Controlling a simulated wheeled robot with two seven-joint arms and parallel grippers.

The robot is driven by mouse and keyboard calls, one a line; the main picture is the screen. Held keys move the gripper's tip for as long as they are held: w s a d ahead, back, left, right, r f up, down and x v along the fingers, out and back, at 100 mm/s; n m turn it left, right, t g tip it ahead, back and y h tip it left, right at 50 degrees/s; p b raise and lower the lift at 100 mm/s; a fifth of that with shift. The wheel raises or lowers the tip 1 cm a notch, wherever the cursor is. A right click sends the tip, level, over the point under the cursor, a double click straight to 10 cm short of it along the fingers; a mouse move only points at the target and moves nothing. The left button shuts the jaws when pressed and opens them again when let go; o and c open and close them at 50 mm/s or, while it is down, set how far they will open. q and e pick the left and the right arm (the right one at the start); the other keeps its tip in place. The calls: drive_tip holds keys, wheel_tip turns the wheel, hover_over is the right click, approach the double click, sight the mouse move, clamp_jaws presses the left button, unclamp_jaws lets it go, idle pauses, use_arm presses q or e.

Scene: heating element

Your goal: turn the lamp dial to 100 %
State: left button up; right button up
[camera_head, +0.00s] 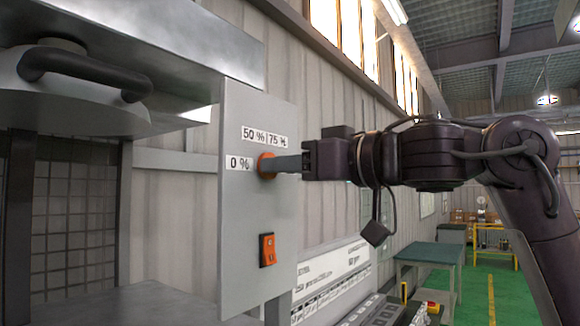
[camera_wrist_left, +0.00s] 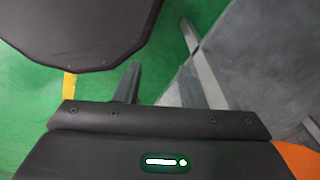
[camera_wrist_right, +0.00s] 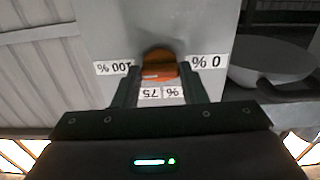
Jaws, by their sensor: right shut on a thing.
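The lamp dial (camera_head: 266,166) is an orange knob on a grey upright panel (camera_head: 243,215). Labels around it read 0 %, 50 % and 75 %. The right wrist view shows the dial (camera_wrist_right: 160,62) with upside-down labels, including 100 % (camera_wrist_right: 114,68) at left and 0 % (camera_wrist_right: 207,62) at right. My right gripper (camera_wrist_right: 160,80) is shut on the dial, a finger on each side. A pale mark shows on the dial's side facing the 50 and 75 labels; its exact setting is unclear. My left gripper (camera_wrist_left: 160,72) is open and empty above the green floor, away from the panel.
An orange-red switch (camera_head: 267,249) sits lower on the panel. A metal hood with a black handle (camera_head: 85,68) is at upper left, above a grey surface (camera_head: 150,303). A table (camera_head: 432,253) stands in the background. In the left wrist view, a grey tabletop (camera_wrist_left: 265,50) is at right.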

drive_tip(key=shift+f, duration=0.1)
idle(0.5)
drive_tip(key=o, duration=1)
drive_tip(key=shift+d, duration=0.1)
drive_tip(key=b+v, duration=0.3)
drive_tip(key=v, duration=0.4)
drive_tip(key=shift+s+d+b, duration=0.2)
drive_tip(key=shift+b, duration=0.15)
